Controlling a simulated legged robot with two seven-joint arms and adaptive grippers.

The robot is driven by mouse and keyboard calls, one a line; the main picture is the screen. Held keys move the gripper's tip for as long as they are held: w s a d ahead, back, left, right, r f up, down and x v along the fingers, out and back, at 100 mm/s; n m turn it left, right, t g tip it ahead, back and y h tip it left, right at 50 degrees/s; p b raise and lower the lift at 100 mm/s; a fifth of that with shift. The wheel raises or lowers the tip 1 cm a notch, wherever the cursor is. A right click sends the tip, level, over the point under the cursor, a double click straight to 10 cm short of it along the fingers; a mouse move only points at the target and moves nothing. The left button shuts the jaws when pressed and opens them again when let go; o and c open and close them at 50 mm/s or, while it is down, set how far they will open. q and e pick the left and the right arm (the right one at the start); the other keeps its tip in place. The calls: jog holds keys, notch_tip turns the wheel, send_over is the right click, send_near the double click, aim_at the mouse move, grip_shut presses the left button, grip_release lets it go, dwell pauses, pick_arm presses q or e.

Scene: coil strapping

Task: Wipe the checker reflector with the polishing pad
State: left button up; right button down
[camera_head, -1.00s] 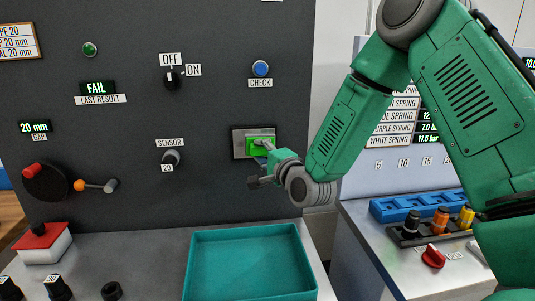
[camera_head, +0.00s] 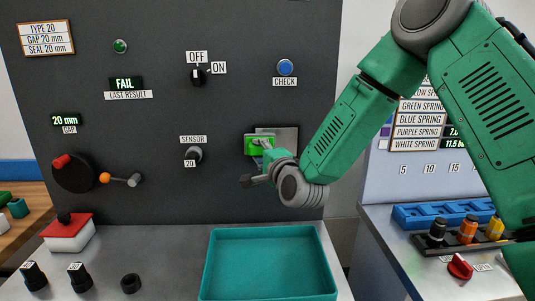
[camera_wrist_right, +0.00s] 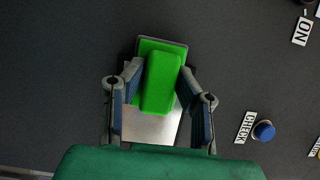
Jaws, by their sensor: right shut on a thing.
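The polishing pad (camera_head: 255,147) is bright green and lies over the left part of the checker reflector (camera_head: 286,136), a silvery rectangular plate on the dark upright panel. My right gripper (camera_head: 262,157) is shut on the pad. In the right wrist view the pad (camera_wrist_right: 161,80) sits between the two fingers (camera_wrist_right: 160,100), and part of the reflector (camera_wrist_right: 150,128) shows below it. Whether the pad touches the plate cannot be told for certain. The pad hides the plate's left part. My left gripper is not in view.
A blue check button (camera_head: 285,67) is above the reflector, and a sensor knob (camera_head: 193,155) is to its left. An empty teal tray (camera_head: 268,236) stands below on the bench. A spring station (camera_head: 440,216) with coloured parts is at the right.

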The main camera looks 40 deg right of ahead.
jog(key=shift+w+a, duration=0.15)
jog(key=s+a, duration=0.3)
jog(key=s, duration=0.2)
jog(key=shift+s+b, duration=0.15)
jog(key=shift+b, duration=0.15)
jog(key=shift+a, duration=0.1)
dwell(0.4)
jog(key=shift+s+a+b, duration=0.2)
jog(key=shift+s+a, duration=0.2)
jog(key=shift+s, duration=0.25)
jog(key=shift+s+a+b, duration=0.15)
jog(key=shift+s+a, duration=0.2)
jog(key=shift+s, duration=0.25)
